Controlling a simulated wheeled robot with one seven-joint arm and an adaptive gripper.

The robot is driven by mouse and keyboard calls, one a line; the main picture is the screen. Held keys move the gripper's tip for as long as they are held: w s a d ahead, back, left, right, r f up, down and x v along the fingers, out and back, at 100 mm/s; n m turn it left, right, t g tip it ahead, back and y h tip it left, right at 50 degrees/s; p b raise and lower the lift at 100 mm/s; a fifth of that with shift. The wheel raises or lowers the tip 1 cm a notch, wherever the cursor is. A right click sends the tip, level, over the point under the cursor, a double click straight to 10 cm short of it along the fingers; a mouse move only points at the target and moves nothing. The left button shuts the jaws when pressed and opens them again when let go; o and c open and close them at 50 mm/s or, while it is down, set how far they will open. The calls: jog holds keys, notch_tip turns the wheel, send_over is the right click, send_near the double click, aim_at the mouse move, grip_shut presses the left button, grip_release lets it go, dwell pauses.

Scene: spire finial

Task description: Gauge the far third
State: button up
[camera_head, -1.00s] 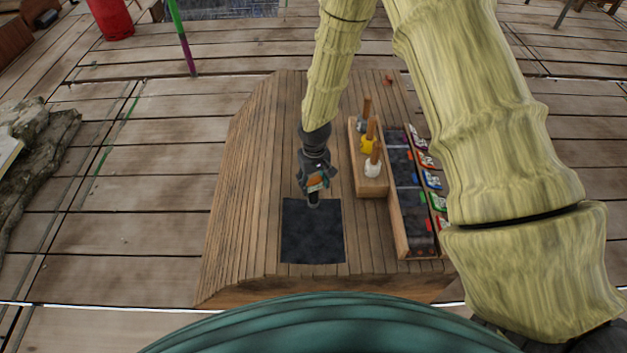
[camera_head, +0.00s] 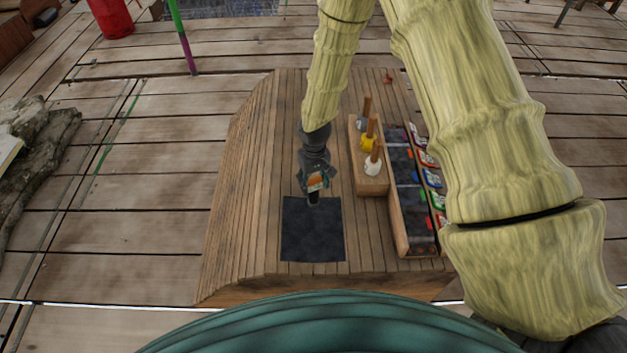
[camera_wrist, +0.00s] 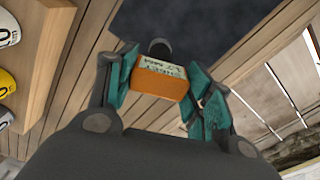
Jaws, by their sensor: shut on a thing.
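My gripper (camera_head: 315,186) is shut on an orange block-shaped gauge (camera_wrist: 161,82). The gauge has a pale label with dark lettering that is hard to read, and a black round tip at its far end. A dark square sheet (camera_head: 312,236) lies flat on the wooden bench. In the head view the gauge's dark tip is over the far edge strip of the sheet, near the middle of its width. I cannot tell whether the tip touches the sheet. In the wrist view the sheet (camera_wrist: 200,25) shows beyond the gauge.
A wooden block (camera_head: 372,184) to the right holds stamp-like tools with wooden handles and white, yellow and grey bases. Beside it is a long tray (camera_head: 402,232) with dark compartments and coloured tags. The planked bench top (camera_head: 245,190) is clear on the left.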

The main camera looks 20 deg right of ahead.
jog(key=shift+f, duration=1.25)
dwell(1.9)
jog(key=shift+r, duration=0.1)
jog(key=shift+r+p, duration=1.85)
jog(key=shift+r, duration=0.65)
jog(key=shift+f, duration=0.15)
jog(key=shift+f+b, duration=1)
jog(key=shift+f, duration=1.25)
jog(key=o, duration=1.3)
